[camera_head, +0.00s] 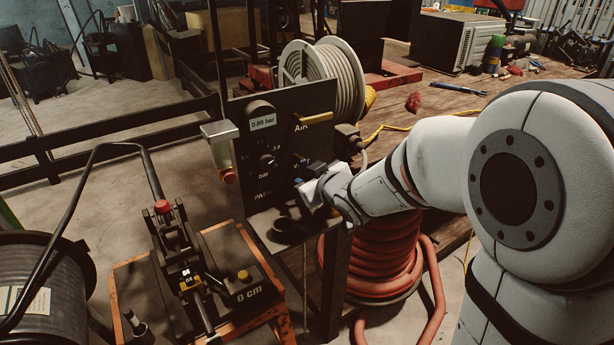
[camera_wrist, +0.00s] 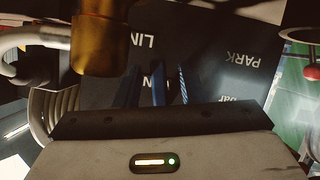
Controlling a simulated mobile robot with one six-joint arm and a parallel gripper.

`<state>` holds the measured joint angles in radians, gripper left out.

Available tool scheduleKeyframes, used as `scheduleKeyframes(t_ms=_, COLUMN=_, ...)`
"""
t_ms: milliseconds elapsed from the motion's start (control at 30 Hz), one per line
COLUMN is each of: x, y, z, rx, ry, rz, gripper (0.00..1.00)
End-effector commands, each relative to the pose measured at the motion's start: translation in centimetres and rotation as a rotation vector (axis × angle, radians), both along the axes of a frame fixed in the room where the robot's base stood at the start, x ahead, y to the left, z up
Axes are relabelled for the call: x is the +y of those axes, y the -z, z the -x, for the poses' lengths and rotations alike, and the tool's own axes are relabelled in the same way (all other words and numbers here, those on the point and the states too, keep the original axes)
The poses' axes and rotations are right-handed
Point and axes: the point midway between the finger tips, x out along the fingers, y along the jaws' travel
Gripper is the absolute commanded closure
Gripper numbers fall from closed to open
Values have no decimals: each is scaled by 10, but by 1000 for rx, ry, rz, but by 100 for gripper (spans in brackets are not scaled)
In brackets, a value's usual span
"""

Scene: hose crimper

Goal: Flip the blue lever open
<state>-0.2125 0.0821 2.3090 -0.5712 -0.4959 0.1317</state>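The dark valve panel (camera_head: 300,105) stands upright left of my arm, with white labels and a 0.00 bar display. My gripper (camera_head: 303,183) is close to its lower front, by the PARK label. In the wrist view the panel (camera_wrist: 205,60) fills the middle. A narrow blue piece, seemingly the blue lever (camera_wrist: 158,86), shows between the two dark bluish fingers of my gripper (camera_wrist: 157,92). The fingers stand apart with gaps on both sides of it, so no grip shows. The lever is mostly hidden by my gripper in the head view, so its angle is unclear.
A yellow lever (camera_head: 313,119) sits on the panel near AIR, above my gripper. A brass fitting (camera_wrist: 100,38) is close in the wrist view. A metal box with a red button (camera_head: 228,176) juts out left. A crimper (camera_head: 185,265) and red hose coil (camera_head: 375,255) stand below.

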Motion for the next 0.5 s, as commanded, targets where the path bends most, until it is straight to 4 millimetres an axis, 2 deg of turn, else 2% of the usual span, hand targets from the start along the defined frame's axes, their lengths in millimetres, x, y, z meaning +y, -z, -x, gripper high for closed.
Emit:
scheduleKeyframes(t_ms=367, x=2, y=2, z=-5, rx=0, ry=1, rz=0, gripper=64)
scheduleKeyframes(t_ms=500, x=2, y=2, z=-5, rx=0, ry=1, rz=0, gripper=76)
